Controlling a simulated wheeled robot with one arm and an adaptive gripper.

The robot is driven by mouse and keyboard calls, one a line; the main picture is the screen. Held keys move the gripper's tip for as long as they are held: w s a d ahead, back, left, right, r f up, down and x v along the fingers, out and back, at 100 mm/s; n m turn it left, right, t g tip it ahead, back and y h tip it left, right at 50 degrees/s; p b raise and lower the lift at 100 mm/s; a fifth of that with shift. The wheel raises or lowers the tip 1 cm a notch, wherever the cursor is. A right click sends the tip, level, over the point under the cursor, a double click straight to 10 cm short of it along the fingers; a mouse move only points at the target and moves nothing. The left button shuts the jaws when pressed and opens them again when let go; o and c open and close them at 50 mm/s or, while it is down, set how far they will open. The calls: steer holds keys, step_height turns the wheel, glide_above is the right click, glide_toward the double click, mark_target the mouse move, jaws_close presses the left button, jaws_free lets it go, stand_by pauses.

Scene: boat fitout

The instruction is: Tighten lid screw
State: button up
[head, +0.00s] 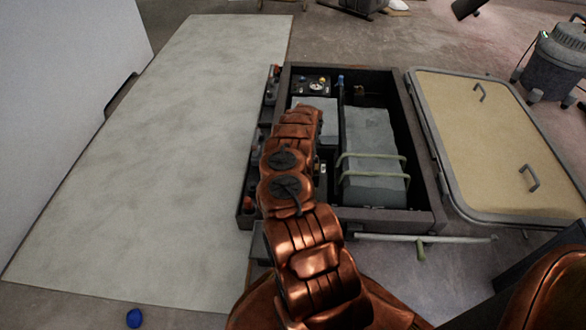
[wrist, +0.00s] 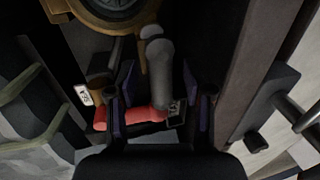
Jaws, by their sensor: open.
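My gripper (wrist: 160,97) is open in the wrist view, its two dark fingers apart. A grey rounded, rod-like part (wrist: 163,72) shows between the fingers, and I cannot tell if they touch it. A red cylinder (wrist: 140,114) lies crosswise near the left finger, with small labelled tags (wrist: 83,95) close by. In the head view my copper arm reaches into an open dark box (head: 385,218) and hides the gripper. A framed tan panel with two handles, perhaps a lid (head: 470,125), lies right of the box. I cannot make out a lid screw for certain.
The box holds a large grey block (head: 372,140) with pale straps and a small gauge panel (head: 316,86). A pale bar (head: 460,239) with a green grip lies in front. A pale flat panel (head: 170,130) spreads left. A grey canister (head: 558,60) stands back right.

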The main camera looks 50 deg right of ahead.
step_height(320, 180, up, 11)
steer(key=s+d, duration=0.1)
steer(key=shift+s+d, duration=0.2)
steer(key=shift+s, duration=0.15)
stand_by(0.7)
